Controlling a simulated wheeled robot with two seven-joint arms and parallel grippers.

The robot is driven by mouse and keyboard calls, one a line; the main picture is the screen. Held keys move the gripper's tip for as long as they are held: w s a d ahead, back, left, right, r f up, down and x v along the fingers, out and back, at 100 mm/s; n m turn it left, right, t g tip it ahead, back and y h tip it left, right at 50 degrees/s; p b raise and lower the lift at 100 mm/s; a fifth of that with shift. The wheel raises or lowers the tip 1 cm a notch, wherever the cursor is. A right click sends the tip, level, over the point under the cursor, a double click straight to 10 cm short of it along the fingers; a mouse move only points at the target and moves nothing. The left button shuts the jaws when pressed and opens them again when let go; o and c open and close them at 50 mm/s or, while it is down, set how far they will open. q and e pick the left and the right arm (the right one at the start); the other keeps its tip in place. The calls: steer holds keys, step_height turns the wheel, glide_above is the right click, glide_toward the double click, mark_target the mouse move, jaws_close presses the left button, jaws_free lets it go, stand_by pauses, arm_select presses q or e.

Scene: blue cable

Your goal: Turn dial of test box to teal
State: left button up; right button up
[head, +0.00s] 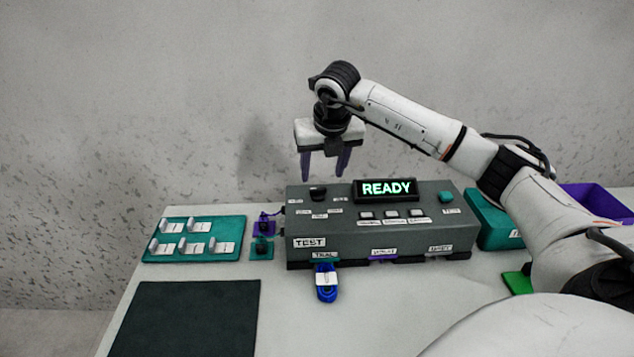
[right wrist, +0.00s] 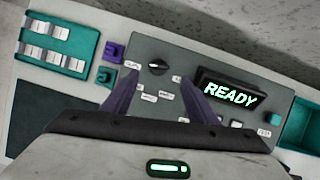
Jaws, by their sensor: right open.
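The test box (head: 355,240) is a dark grey console on the table, with a lit display (head: 387,189) reading "READY". Its dial (head: 318,193) is a small black knob at the top left of the box; it also shows in the right wrist view (right wrist: 158,67). Small labels sit around the dial, too small to read. My right gripper (head: 322,178) is open and empty, pointing down above the dial. In the right wrist view its purple fingers (right wrist: 160,80) stand apart on either side of the dial, without clear contact. My left gripper is not in view.
A blue cable plug (head: 326,283) sits at the box's front slot marked "TRIAL". A teal tray (head: 195,240) with white pieces and small purple and teal blocks (head: 263,235) stand left. A dark mat (head: 185,318) lies front left. Teal (head: 490,220) and purple (head: 600,198) bins stand right.

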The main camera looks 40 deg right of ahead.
mark_target(318, 189)
steer(key=x, duration=0.6)
steer(key=shift+w+f+p, duration=0.2)
steer(key=shift+f+p, duration=0.15)
steer(key=shift+f, duration=0.05)
steer(key=c, duration=1.1)
